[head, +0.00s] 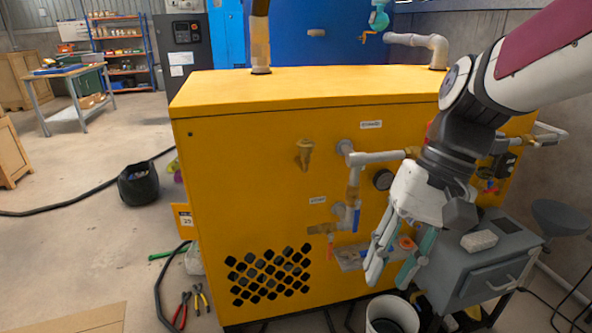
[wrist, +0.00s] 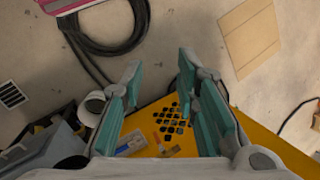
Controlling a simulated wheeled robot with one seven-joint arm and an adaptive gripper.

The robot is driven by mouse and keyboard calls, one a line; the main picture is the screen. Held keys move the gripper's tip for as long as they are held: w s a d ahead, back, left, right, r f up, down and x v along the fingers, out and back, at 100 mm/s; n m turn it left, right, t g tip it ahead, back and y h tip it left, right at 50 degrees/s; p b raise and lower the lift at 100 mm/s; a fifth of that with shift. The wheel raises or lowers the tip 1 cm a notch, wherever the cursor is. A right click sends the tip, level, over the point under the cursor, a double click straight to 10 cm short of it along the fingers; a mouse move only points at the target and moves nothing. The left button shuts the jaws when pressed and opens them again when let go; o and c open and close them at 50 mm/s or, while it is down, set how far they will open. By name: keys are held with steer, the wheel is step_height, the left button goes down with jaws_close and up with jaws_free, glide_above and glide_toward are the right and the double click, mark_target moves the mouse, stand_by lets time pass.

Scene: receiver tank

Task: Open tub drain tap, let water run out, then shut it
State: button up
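A yellow cabinet (head: 255,160) carries several pipe fittings on its front. One tap has a blue lever (head: 356,218) hanging down. A brass fitting with an orange-red handle (head: 322,229) is to its left. A round orange part (head: 406,243) shows beside my fingers, above a grey tray-like ledge (head: 350,260). I cannot tell which is the tub drain tap, nor see any water. A white bucket (head: 391,314) stands on the floor below. My gripper (head: 389,274) is open and empty, pointing down in front of the cabinet; its teal-padded fingers stand apart in the wrist view (wrist: 160,65).
A grey drawer unit (head: 482,275) with a pale block on top stands close at the right. Pliers (head: 190,305) and a dark hose lie on the floor at the left. A black bag (head: 139,184) is farther back. Open floor lies left of the cabinet.

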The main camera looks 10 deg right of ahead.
steer(key=w+d+f+m+t+y+b, duration=0.1)
steer(key=w+d+f+m+y+b, duration=0.2)
steer(key=w+f, duration=0.4)
steer(key=w+d+f+m+t+y+b, duration=0.1)
steer(key=w+d+f+m+y, duration=0.15)
steer(key=w+d+f, duration=0.45)
steer(key=w+d+f+m+t+y+b, duration=0.1)
steer(key=w+d+f+m+t, duration=0.1)
steer(key=w+d+f, duration=0.3)
steer(key=w+d+f+m+t+y+b, duration=0.25)
steer(key=w+d+f, duration=0.2)
steer(key=f, duration=0.35)
steer(key=s+d+f+m+t+h+b, duration=0.1)
steer(key=d+f+m+t+h, duration=0.1)
steer(key=d+f+m+t, duration=0.5)
steer(key=d+f+t+h+b, duration=0.1)
steer(key=d+f, duration=0.5)
steer(key=f, duration=0.5)
steer(key=m+t+h+b, duration=0.5)
steer(key=m+h+b, duration=0.3)
steer(key=m, duration=0.1)
glide_toward(419, 307)
steer(key=w, duration=0.5)
steer(key=w+a, duration=0.1)
steer(key=w, duration=0.2)
steer(key=shift+w+r, duration=0.15)
steer(key=shift+w, duration=0.05)
jaws_close()
